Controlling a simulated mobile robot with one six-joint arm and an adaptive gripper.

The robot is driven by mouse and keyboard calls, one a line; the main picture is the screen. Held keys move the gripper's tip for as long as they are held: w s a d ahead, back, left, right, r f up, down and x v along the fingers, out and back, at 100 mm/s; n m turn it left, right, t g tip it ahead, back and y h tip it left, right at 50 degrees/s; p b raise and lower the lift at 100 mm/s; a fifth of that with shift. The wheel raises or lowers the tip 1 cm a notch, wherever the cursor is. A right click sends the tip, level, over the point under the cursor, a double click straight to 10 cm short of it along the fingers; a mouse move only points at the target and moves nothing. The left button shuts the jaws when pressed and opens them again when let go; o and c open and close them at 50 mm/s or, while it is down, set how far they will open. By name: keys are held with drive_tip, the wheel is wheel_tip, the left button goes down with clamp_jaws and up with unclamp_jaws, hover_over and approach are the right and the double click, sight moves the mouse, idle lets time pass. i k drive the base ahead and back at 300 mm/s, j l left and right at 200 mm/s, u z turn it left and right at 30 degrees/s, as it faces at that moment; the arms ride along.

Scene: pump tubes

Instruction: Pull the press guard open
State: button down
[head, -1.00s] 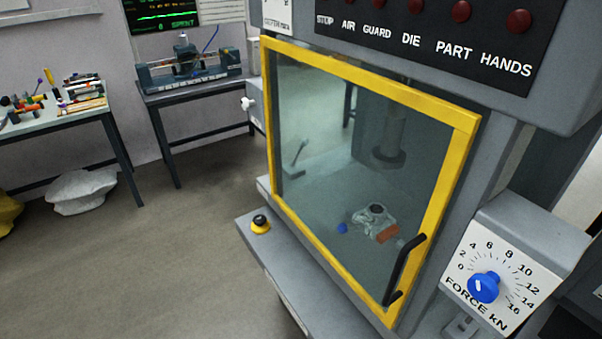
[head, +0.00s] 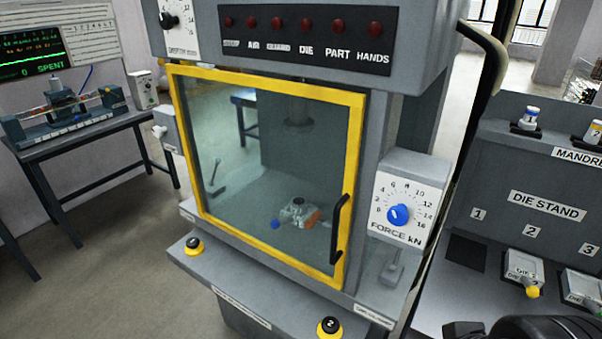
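The press guard (head: 361,130) is a clear pane in a yellow frame on the front of the grey press. It looks closed, lying flat across the press opening. Its black bar handle (head: 337,228) is upright on the lower right side of the frame, with nothing touching it. Through the pane I see a small metal die block (head: 299,209) with an orange piece and a blue knob beside it. My gripper's fingers are not in view; only a dark rounded part, probably of my arm, shows at the bottom right edge.
A force dial box (head: 410,199) juts out right of the guard. Two buttons, the left one (head: 194,245) and the right one (head: 330,327), stand on the front ledge. A die stand (head: 545,205) is at the right.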

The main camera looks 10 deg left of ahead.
sight(356, 100)
drive_tip(key=z, duration=0.9)
drive_tip(key=k+z, duration=0.5)
drive_tip(key=k+l+z, duration=0.3)
drive_tip(key=k+z, duration=0.2)
drive_tip(key=k+l+z, duration=0.5)
drive_tip(key=u, duration=2.6)
drive_tip(key=i+z, duration=0.5)
drive_tip(key=i, duration=0.2)
